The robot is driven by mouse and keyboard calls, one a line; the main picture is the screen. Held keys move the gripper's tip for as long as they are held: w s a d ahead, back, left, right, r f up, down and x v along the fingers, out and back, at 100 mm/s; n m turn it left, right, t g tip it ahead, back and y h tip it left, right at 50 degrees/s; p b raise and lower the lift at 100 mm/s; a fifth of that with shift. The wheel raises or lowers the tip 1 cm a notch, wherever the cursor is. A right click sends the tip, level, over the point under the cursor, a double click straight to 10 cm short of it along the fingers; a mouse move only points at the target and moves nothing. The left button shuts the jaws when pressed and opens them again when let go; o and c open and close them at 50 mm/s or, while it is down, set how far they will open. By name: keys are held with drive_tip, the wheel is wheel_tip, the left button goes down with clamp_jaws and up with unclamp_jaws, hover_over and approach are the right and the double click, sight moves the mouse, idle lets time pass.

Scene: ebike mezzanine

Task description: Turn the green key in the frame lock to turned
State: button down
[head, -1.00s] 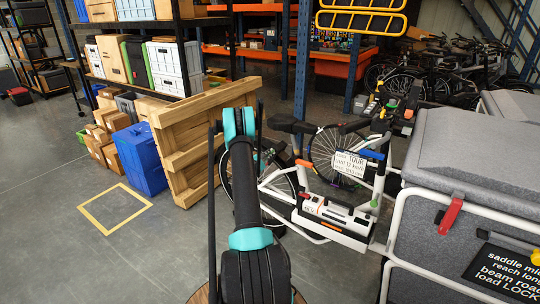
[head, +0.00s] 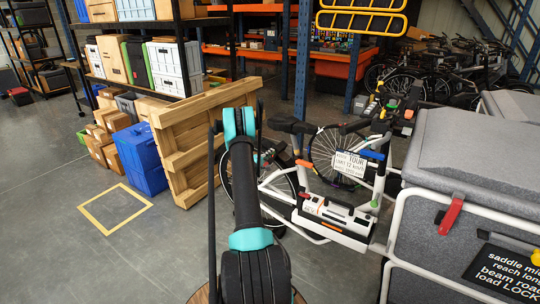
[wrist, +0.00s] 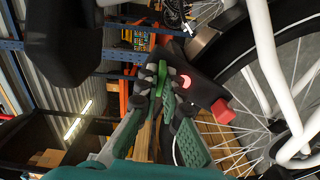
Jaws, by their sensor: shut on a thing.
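The green key (wrist: 161,69) shows in the wrist view between the fingertips of my gripper (wrist: 164,80), which is shut on it. The fingers cover much of the key, so its exact angle is hard to read. The dark frame lock (wrist: 200,83) lies just right of the fingertips, beside the wheel, with a glowing red spot and a red block (wrist: 222,111) on it. In the head view, the white cargo bike (head: 335,218) stands beyond my arm. My arm hides the gripper, key and lock there.
A black saddle (head: 292,125) is close to my arm; white frame tubes (wrist: 266,62) and the spoked wheel (wrist: 250,110) crowd the gripper's right side. A wooden pallet (head: 185,150) leans behind. Grey cargo box (head: 475,150) stands right.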

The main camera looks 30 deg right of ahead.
drive_tip(key=shift+m, duration=0.5)
drive_tip(key=c, duration=1.7)
unclamp_jaws()
drive_tip(key=shift+v, duration=3.8)
